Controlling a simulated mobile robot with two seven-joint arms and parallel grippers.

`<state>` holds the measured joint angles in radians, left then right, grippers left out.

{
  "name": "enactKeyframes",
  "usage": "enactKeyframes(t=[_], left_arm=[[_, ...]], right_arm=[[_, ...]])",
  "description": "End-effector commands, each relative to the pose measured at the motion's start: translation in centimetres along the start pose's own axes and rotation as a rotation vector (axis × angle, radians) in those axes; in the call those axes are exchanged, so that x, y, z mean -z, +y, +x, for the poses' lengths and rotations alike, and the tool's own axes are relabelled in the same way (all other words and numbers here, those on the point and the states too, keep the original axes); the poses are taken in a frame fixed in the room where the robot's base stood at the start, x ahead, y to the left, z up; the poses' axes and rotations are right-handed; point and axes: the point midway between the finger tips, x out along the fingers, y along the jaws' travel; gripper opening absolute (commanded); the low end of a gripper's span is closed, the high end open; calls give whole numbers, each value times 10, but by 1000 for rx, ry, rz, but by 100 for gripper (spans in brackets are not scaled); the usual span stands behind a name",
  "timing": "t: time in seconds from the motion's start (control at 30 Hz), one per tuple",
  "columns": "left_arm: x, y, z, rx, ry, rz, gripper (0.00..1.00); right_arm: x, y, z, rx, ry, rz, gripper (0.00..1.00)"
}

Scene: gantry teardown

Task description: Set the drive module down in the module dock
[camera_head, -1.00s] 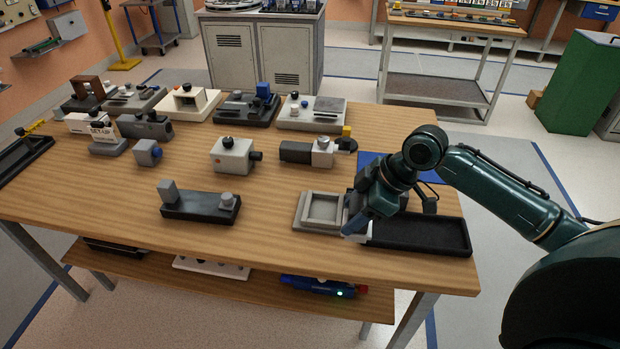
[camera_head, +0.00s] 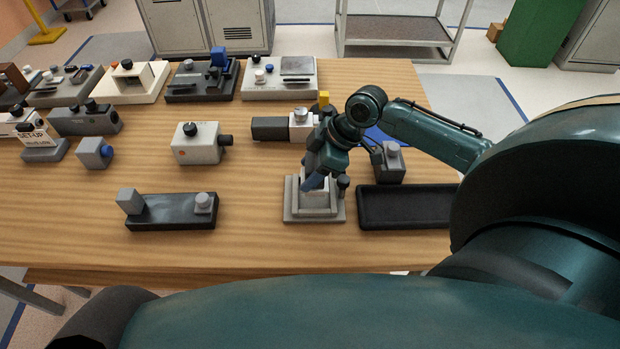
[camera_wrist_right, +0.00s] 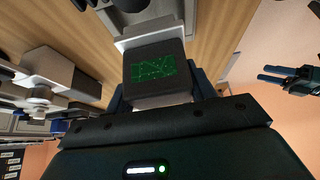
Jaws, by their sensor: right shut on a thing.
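The module dock (camera_head: 290,214) is a light grey square frame on the table, left of the black tray. My right gripper (camera_head: 315,184) points down over it and is shut on the drive module. The module is a pale block (camera_head: 320,199) in the head view, partly hidden by the fingers. In the right wrist view the module (camera_wrist_right: 155,70) shows a dark face with a green pattern between the blue fingers. It is within the dock's outline; I cannot tell whether it touches the floor. My left gripper (camera_wrist_right: 272,74) shows empty, its fingers apart, in the right wrist view.
An empty black tray (camera_head: 405,208) lies right of the dock, with a grey knobbed block (camera_head: 389,162) behind it. A dark fixture (camera_head: 170,211) stands to the left. A white box (camera_head: 197,145) and several other devices stand farther back. Bare wood lies left of the dock.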

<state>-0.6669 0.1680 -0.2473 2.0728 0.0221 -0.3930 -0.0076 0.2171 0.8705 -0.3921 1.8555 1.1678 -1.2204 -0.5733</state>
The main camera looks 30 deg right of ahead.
Motion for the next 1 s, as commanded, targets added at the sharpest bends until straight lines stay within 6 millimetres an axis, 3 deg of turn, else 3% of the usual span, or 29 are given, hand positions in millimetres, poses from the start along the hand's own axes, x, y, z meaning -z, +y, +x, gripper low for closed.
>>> enactKeyframes(t=[0.3,0.63,0.67,0.9,1.0], left_arm=[[0,0,0,0,1,0,58],[-1,0,1,0,2,0,58],[-1,0,0,-1,2,0,58],[0,0,0,-1,2,0,58],[0,0,0,-1,2,0,58]], right_arm=[[-18,0,32,0,0,1,22],[-20,0,34,-1,1,0,22],[-20,0,35,0,-1,0,55],[-20,0,34,0,-1,0,75],[-20,0,34,0,-1,0,76]])
